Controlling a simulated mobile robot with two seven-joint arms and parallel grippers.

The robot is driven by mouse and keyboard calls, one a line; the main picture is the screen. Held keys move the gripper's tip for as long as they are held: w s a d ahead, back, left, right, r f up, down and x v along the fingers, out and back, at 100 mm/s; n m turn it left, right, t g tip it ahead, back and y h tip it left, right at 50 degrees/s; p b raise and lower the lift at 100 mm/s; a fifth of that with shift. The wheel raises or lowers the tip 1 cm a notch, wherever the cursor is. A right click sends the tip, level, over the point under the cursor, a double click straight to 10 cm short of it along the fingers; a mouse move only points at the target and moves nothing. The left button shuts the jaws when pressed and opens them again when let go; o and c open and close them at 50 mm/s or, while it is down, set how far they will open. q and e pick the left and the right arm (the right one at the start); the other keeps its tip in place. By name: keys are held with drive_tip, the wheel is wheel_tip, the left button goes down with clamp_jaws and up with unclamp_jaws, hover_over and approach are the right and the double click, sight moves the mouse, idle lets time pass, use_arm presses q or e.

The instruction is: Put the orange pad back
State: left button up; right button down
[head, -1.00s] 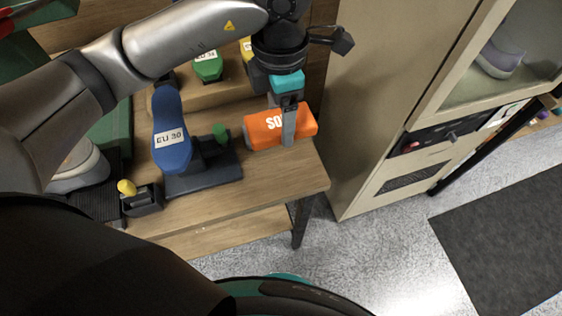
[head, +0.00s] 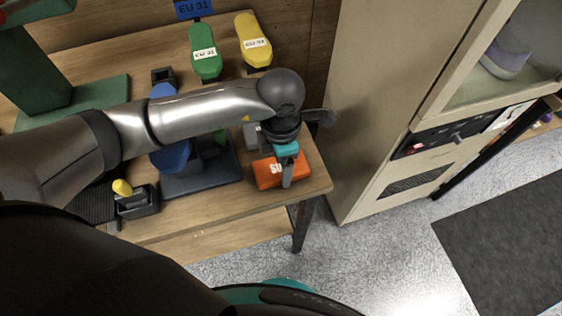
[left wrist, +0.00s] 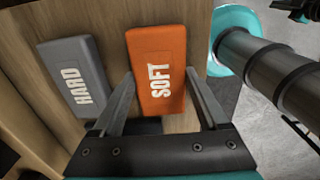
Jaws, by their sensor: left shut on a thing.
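The orange pad (head: 268,173), marked SOFT, is at the right end of the wooden table, on or just above its top; I cannot tell which. My left gripper (head: 287,183) points down and is shut on it. In the left wrist view the orange pad (left wrist: 157,62) lies between the two fingers of my left gripper (left wrist: 160,76). A grey pad marked HARD (left wrist: 75,72) lies beside it to the left, apart from it. In the head view the grey pad (head: 251,136) is partly hidden by my arm. My right gripper is not in view.
A dark stand (head: 205,178) with a blue sole form (head: 170,156) is left of the pads, partly behind my arm. A small black holder with a yellow-topped item (head: 122,187) is further left. A beige cabinet (head: 375,120) stands close on the right. Bare table (head: 235,207) shows in front.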

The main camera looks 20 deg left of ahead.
use_arm(q)
drive_tip(key=shift+f, duration=0.1)
drive_tip(key=o, duration=1.5)
wheel_tip(320, 180, up, 12)
drive_tip(key=p, duration=0.1)
drive_tip(key=shift+r, duration=0.2)
